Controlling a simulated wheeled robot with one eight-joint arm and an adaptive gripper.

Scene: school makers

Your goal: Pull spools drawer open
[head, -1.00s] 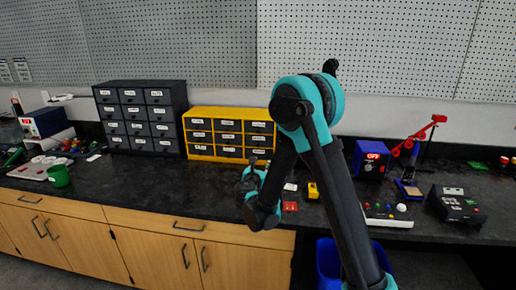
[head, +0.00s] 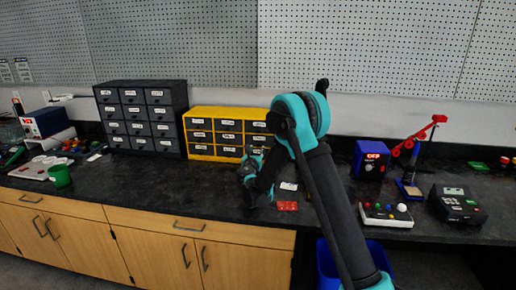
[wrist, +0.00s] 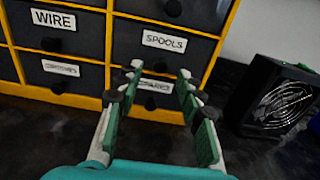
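The spools drawer (wrist: 135,51) is a dark drawer front with a white "SPOOLS" label and a round black knob (wrist: 160,65) in the wrist view. It looks closed, in the right column of the yellow-framed cabinet (head: 190,138). My gripper (wrist: 160,78) is open, its green-padded fingers on either side of the lower front of the drawer, with the knob between and just beyond the tips. I cannot tell whether the fingers touch anything. In the head view my gripper (head: 251,158) is low before the cabinet's right side, partly hiding it.
A drawer labelled "WIRE" (wrist: 58,38) is to the left. A black fan unit (wrist: 275,98) stands right of the cabinet. A dark drawer cabinet (head: 140,118) stands to the left.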

